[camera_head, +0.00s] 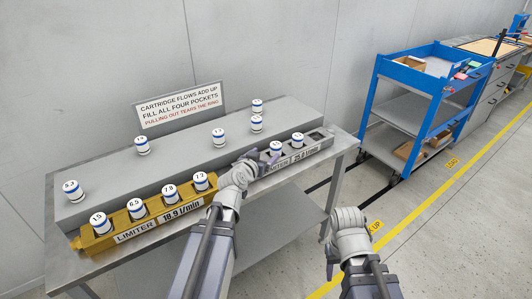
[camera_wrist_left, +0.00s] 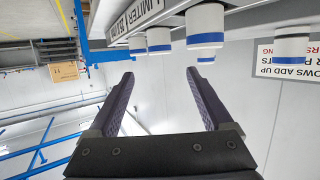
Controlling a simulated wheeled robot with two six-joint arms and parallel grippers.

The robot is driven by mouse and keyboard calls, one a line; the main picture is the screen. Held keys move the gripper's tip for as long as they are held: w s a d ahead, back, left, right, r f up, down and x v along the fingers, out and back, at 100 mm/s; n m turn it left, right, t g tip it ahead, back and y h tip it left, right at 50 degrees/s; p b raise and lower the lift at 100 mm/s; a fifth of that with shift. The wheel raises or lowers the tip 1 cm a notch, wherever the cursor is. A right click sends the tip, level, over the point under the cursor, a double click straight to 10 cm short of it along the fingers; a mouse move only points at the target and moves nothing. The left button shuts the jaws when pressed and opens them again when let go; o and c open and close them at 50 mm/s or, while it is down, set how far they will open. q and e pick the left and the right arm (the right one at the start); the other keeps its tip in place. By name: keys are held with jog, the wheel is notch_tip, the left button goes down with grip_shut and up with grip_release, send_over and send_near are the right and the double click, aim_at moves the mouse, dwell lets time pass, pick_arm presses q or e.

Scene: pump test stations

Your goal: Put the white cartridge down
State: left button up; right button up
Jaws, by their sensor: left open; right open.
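Several white cartridges with blue bands are in view, and I cannot tell which one the task means. My left gripper (camera_head: 262,160) is open and empty. It is at the left end of the grey limiter block (camera_head: 326,143), close to a cartridge (camera_head: 275,148) seated there, with a second cartridge (camera_head: 297,140) beside it. In the left wrist view the open fingers (camera_wrist_left: 162,95) have nothing between them, and cartridges (camera_wrist_left: 205,25) hang above them in the picture. My right gripper (camera_head: 331,262) is low at the right, its fingers mostly hidden by the wrist.
A yellow limiter block (camera_head: 88,241) holds several cartridges. More cartridges (camera_head: 218,137) stand on the grey raised shelf (camera_head: 180,160) behind. A sign (camera_head: 180,105) stands at the back. A blue cart (camera_head: 420,90) is at the right. The grey block's right end shows an empty-looking pocket (camera_head: 316,136).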

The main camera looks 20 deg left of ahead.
pick_arm(q)
jog(key=s+d+f+m+g+h, duration=0.2)
jog(key=s+d+f+g, duration=0.15)
jog(key=d, duration=0.35)
jog(key=s+d+f+m+g+h, duration=0.1)
jog(key=s+d+f+g, duration=0.2)
jog(key=d+f, duration=0.3)
jog(key=s+d+f+g+y, duration=0.2)
jog(key=s+f+g, duration=0.1)
jog(key=s, duration=0.6)
jog(key=s+d+f+g+y, duration=0.2)
jog(key=s+g, duration=0.3)
jog(key=s, duration=0.4)
jog(key=shift+s+d+f+y, duration=0.2)
jog(key=shift+d+f+y, duration=0.2)
jog(key=shift+y, duration=0.3)
